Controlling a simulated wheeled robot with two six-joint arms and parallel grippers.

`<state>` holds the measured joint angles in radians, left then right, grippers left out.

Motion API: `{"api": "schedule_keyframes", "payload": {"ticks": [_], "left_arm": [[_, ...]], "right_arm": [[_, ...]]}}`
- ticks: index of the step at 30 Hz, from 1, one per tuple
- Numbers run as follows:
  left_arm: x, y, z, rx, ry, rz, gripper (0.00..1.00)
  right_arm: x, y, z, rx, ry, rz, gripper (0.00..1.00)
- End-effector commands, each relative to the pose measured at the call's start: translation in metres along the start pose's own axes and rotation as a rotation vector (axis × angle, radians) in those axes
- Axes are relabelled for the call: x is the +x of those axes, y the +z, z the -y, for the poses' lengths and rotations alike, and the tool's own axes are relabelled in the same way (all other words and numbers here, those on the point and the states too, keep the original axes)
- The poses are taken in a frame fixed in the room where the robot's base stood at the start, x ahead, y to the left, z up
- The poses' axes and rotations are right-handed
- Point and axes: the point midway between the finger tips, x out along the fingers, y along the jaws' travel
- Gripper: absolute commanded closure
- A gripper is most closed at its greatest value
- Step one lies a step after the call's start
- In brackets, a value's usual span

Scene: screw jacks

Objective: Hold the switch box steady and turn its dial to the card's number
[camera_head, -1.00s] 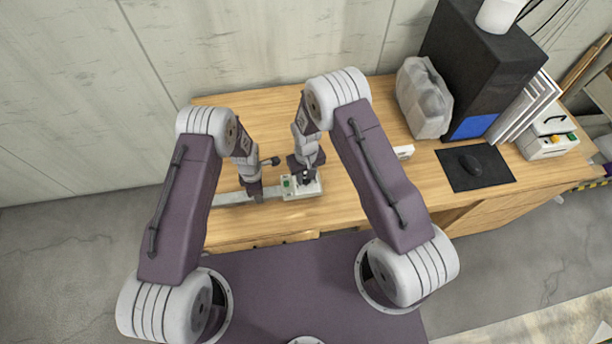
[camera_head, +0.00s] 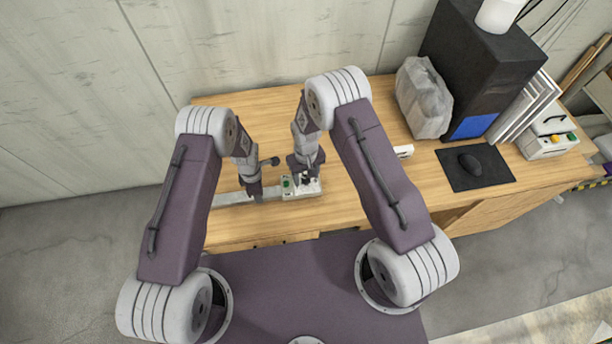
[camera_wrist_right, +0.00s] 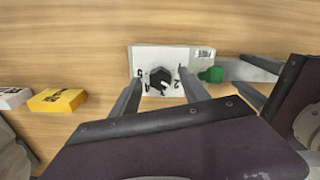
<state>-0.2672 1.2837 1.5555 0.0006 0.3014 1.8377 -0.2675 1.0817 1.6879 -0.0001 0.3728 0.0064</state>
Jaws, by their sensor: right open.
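The switch box (camera_head: 302,190) lies on the wooden table with a pale panel that also shows in the right wrist view (camera_wrist_right: 146,57). A black dial (camera_wrist_right: 160,78) sits on the panel, with dark numbers partly hidden around it. A green part (camera_wrist_right: 212,74) is at one end of the box. My right gripper (camera_head: 306,178) is over the box; its two fingers (camera_wrist_right: 160,92) are apart, one on either side of the dial. Contact with the dial cannot be made out. My left gripper (camera_head: 258,199) is low over the grey bar beside the box; its grip is unclear. No card number is legible.
A grey bar (camera_head: 230,198) runs left from the box. A yellow block (camera_wrist_right: 57,100) and a white block (camera_wrist_right: 14,97) lie off to one side. A black mat with a mouse (camera_head: 475,167), a grey bundle (camera_head: 423,98) and a dark cabinet (camera_head: 480,65) stand to the right.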

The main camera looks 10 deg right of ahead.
Motion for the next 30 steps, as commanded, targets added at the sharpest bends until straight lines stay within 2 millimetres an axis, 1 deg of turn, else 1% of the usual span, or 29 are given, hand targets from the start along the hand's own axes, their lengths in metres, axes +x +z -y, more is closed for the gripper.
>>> {"api": "schedule_keyframes", "payload": {"ticks": [2, 9, 12, 15, 19, 29, 30], "left_arm": [[0.0, 0.0, 0.0, -0.001, 0.001, 0.0, 1.0], [0.0, 0.0, 0.0, 0.0, 0.001, 0.0, 1.0], [0.0, 0.0, 0.0, 0.0, 0.001, 0.0, 1.0], [0.0, 0.0, 0.0, 0.0, 0.0, 0.0, 1.0], [0.0, 0.0, 0.0, 0.0, 0.0, 0.0, 1.0], [0.0, 0.0, 0.0, 0.0, 0.0, 0.0, 1.0], [0.0, 0.0, 0.0, 0.0, 0.0, 0.0, 0.49]], "right_arm": [[-0.013, -0.002, 0.0, 0.0, 0.0, -0.004, 0.47], [-0.074, -0.002, 0.0, 0.0, 0.0, -0.006, 0.47], [-0.095, -0.001, 0.0, 0.0, 0.0, -0.003, 0.47], [-0.109, -0.001, 0.0, 0.0, 0.0, -0.002, 0.47], [-0.116, 0.0, 0.0, 0.0, 0.0, 0.001, 0.47], [-0.117, 0.0, 0.0, 0.0, 0.0, 0.001, 0.47], [-0.117, 0.0, 0.0, 0.0, 0.0, 0.001, 0.47]]}}
